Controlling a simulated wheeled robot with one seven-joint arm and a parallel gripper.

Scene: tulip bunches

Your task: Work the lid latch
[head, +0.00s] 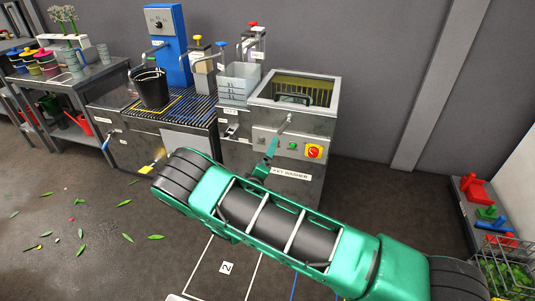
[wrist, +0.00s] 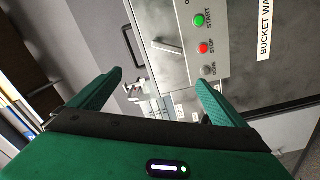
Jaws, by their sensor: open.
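The bucket washer (head: 262,130) is a steel cabinet with a dark, yellowish top window or opening; I cannot tell whether its lid is shut. A small grey lever (head: 288,122), likely the latch, sticks out from its front near the top. In the wrist view the lever (wrist: 168,47) lies beside the button panel (wrist: 203,40). My gripper (head: 270,150) is in front of the washer, below the lever and partly hidden by my arm. In the wrist view my gripper (wrist: 158,80) has its green fingers apart, with nothing held and the lever beyond the tips.
Leaves litter the floor. Red and green items (head: 478,192) sit on a low shelf at right.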

